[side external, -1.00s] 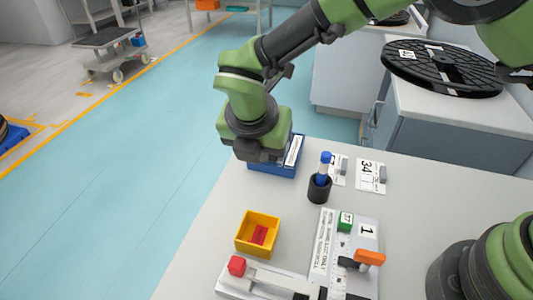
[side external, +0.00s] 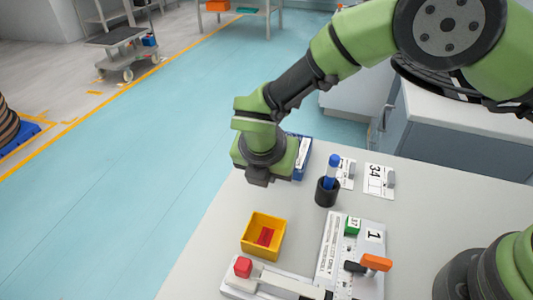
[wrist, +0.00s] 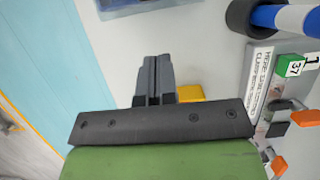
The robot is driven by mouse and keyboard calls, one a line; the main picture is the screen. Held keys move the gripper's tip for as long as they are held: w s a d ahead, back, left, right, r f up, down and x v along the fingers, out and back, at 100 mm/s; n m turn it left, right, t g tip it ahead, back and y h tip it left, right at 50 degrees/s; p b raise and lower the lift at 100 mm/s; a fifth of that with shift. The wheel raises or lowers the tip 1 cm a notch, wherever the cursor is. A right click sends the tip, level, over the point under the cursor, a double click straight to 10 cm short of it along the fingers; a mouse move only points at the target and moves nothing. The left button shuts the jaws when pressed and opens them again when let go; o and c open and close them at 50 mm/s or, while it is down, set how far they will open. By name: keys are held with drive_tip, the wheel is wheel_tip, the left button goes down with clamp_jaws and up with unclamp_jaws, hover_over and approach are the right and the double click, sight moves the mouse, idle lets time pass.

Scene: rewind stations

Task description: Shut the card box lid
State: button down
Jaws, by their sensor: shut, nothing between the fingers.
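The blue card box (side external: 303,160) stands near the far left edge of the table, with a white label on it. My gripper and wrist hide much of it in the side external view, so I cannot tell how its lid stands. A blue edge of it shows at the top of the wrist view (wrist: 150,4). My gripper (side external: 258,182) points down in front of the box, on the side toward the yellow bin. In the wrist view its fingers (wrist: 152,75) are together and empty, apart from the blue edge.
A yellow bin (side external: 279,236) with a red piece inside sits nearer the camera. A black cup (side external: 326,194) with a blue marker stands right of the box. A fixture with an orange handle (side external: 376,262) lies at front right. The table between gripper and bin is clear.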

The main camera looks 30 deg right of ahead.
drive_tip(key=shift+w+d+f, duration=0.15)
drive_tip(key=shift+w+d, duration=0.6)
drive_tip(key=shift+w+d+f, duration=0.15)
drive_tip(key=shift+w+d, duration=0.6)
